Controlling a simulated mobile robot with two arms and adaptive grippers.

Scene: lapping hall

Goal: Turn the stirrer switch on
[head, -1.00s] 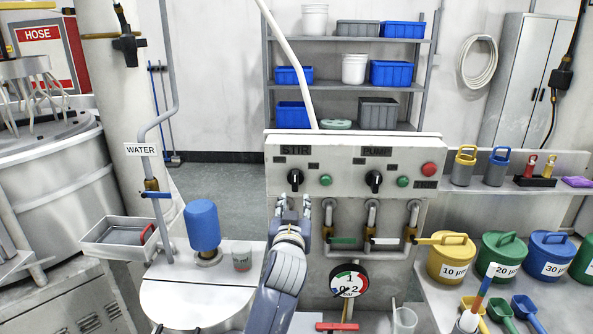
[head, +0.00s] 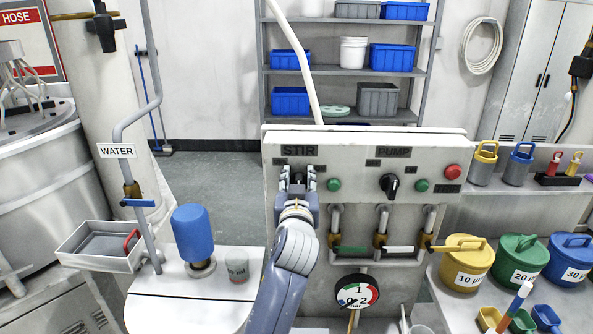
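The stirrer switch (head: 298,178) is a black rotary knob under the STIR label (head: 299,150) on the grey control panel (head: 358,160). It is mostly hidden by my gripper, so I cannot tell its pointer direction. My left gripper (head: 298,181) is in front of it, with its two fingers apart, one on each side of the knob. I cannot see whether the fingers touch it. A green button (head: 334,185) is just right of the gripper. My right gripper is not in view.
The PUMP knob (head: 389,185), another green button (head: 422,186) and a red button (head: 452,172) are to the right. Pipes with valve handles (head: 400,249) and a gauge (head: 356,293) are below.

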